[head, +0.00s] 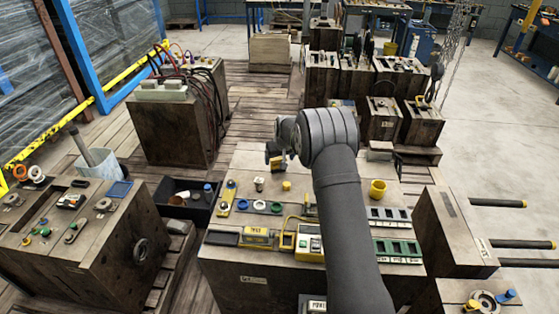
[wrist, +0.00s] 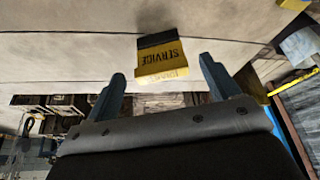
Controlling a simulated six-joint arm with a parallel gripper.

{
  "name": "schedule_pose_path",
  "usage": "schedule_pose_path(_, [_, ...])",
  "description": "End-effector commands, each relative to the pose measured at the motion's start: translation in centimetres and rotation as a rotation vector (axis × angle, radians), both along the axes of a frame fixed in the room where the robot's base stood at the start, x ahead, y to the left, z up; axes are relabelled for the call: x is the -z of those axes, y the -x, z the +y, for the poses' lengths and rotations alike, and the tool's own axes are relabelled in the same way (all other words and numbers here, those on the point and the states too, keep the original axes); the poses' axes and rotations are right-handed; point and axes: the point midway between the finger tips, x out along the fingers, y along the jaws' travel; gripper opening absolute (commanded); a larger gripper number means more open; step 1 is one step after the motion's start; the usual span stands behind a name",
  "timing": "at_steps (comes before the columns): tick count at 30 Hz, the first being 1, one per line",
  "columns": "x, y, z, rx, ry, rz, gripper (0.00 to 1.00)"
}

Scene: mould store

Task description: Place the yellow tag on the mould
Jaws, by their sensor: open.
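The yellow tag (wrist: 160,57), black along one edge and marked "SERVICE", shows in the wrist view at the pale mould surface (wrist: 60,55). It sits at the fingertips of my gripper (wrist: 162,72), between and partly beyond them. The two blue-grey fingers are open, with a visible gap on each side of the tag. In the head view my gripper (head: 274,156) is above the far part of the central mould (head: 300,180). A small yellow piece (head: 286,185) shows just below it; I cannot tell if that is the tag. My arm hides part of the mould.
A yellow cup (head: 378,188) stands right of my arm on the mould. Several labelled yellow and green pieces (head: 258,233) lie along its near edge. A black bin (head: 190,200) sits at its left. Another cluttered mould (head: 80,240) stands at the far left.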

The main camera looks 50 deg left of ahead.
Motion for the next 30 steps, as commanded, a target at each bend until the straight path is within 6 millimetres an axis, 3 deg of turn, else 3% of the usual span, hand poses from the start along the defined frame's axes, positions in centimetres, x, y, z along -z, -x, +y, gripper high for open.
schedule_pose_path(9, [-5.8,0.9,-2.2,0.000,-0.001,-0.002,0.81])
schedule_pose_path(15, [-8.6,1.3,-3.2,0.000,-0.001,0.000,0.81])
schedule_pose_path(21, [-9.7,1.5,-3.8,0.000,0.001,0.000,0.81])
schedule_pose_path(30, [-9.8,1.6,-3.8,0.000,0.001,0.000,0.81])
